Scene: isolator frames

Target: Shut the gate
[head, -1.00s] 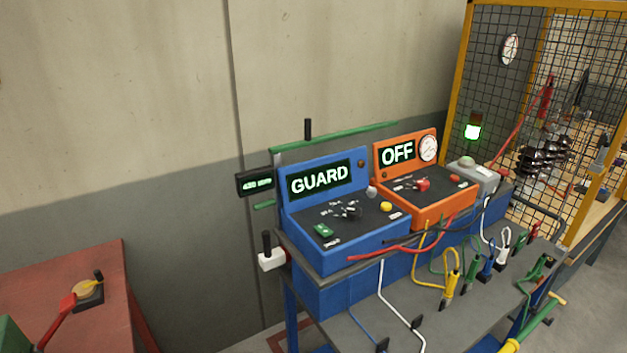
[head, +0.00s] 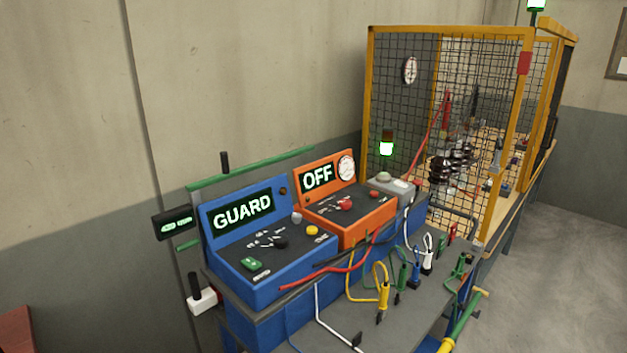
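A yellow-framed mesh cage (head: 449,33) stands at the right of the head view, with dark equipment on a wooden bench inside. On its right side is another yellow-framed panel (head: 558,29), seen nearly edge-on, which may be the gate. I cannot tell from this angle how far it stands open. A red plate (head: 524,63) sits on the cage's near right corner post. Neither of my grippers is in view.
A blue console reading GUARD (head: 262,262) and an orange one reading OFF (head: 352,232) stand on a grey bench (head: 405,325) with coloured leads. A green-and-yellow rod (head: 462,325) projects at the bench's right edge. Grey floor (head: 570,270) is free at the right.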

